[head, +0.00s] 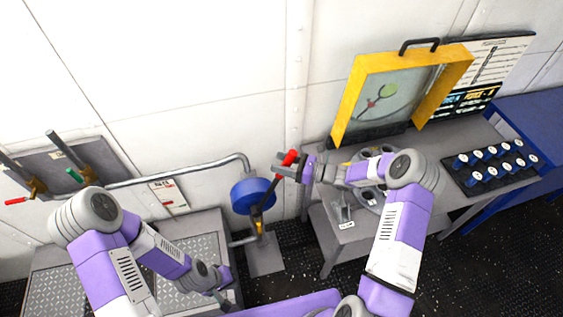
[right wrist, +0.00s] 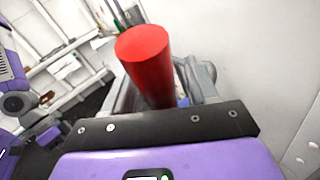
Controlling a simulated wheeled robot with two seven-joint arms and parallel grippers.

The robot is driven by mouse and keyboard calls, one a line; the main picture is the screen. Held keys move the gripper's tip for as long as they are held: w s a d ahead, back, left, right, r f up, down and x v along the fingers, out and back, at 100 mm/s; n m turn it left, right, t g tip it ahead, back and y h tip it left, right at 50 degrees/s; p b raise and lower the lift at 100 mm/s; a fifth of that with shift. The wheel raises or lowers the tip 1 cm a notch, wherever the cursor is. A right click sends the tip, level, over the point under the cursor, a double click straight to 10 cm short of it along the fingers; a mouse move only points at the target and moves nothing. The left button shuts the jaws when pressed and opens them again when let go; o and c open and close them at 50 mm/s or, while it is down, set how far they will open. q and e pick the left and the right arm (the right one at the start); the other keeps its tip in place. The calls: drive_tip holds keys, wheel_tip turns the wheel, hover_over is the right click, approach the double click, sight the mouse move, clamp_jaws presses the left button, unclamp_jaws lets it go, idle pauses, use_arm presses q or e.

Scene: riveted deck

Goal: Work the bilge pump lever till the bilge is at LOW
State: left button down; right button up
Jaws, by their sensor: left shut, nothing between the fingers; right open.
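The bilge pump has a blue drum (head: 252,196) and a dark lever (head: 266,196) tilted up to the right, ending in a red grip (head: 289,157). My right gripper (head: 284,170) is open at the red grip. In the right wrist view the red grip (right wrist: 146,62) stands between the grey fingers of my right gripper (right wrist: 165,85); whether they touch it I cannot tell. My left gripper (head: 224,300) is shut and empty, low over the grey deck plates, far from the lever. A small white plate with a red mark (head: 168,194) hangs left of the pump; its writing is too small to read.
A grey bench (head: 455,140) at the right holds a yellow-framed panel (head: 347,105) and a black tray of several blue-and-white knobs (head: 494,160). Lever handles (head: 70,150) stand on a wall panel at the left. A grey pipe (head: 180,170) runs along the wall to the pump.

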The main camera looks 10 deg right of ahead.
drive_tip(key=shift+w+a, duration=0.1)
drive_tip(key=shift+a, duration=0.05)
clamp_jaws()
idle(0.4)
